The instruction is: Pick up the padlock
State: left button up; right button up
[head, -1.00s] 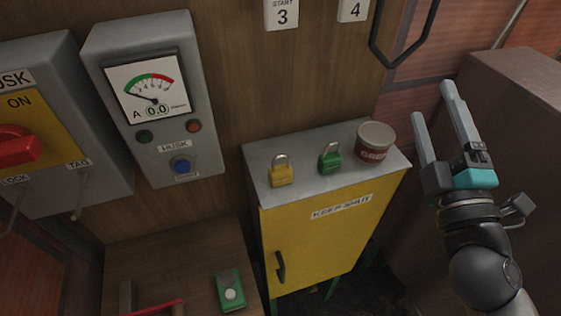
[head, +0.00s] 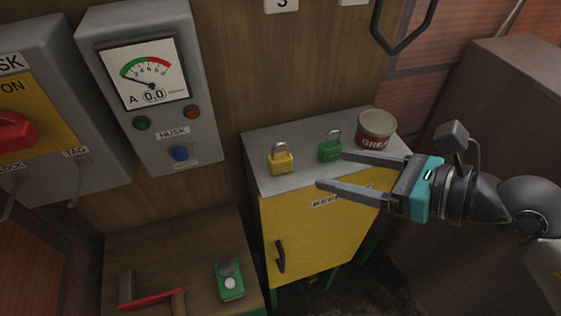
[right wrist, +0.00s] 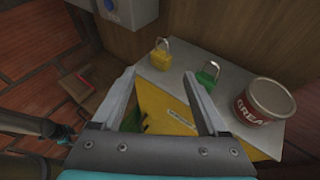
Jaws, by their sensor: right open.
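A yellow padlock (head: 281,161) stands upright on the grey top of the yellow cabinet, near its left end. A green padlock (head: 330,148) stands to its right. Both also show in the right wrist view, the yellow padlock (right wrist: 158,59) at left and the green padlock (right wrist: 206,76) at right. My right gripper (head: 330,170) is open and empty, its fingers pointing left over the cabinet's front edge, one finger close to the green padlock in the picture. I cannot tell whether it touches. My left gripper is out of view.
A grease tin (head: 376,130) stands on the cabinet top (head: 300,182) at the right, near my right gripper. A grey meter box (head: 200,135) hangs on the wall at left. A lower wooden surface (head: 190,262) holds a small green device (head: 230,283).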

jog(key=p, duration=0.1)
send_near(275, 156)
jog(key=x, duration=0.3)
jog(key=shift+w+a, duration=0.2)
jog(key=shift+a, duration=0.1)
jog(key=shift+p+x, duration=0.45)
jog(key=shift+x, duration=2.6)
grip_shut()
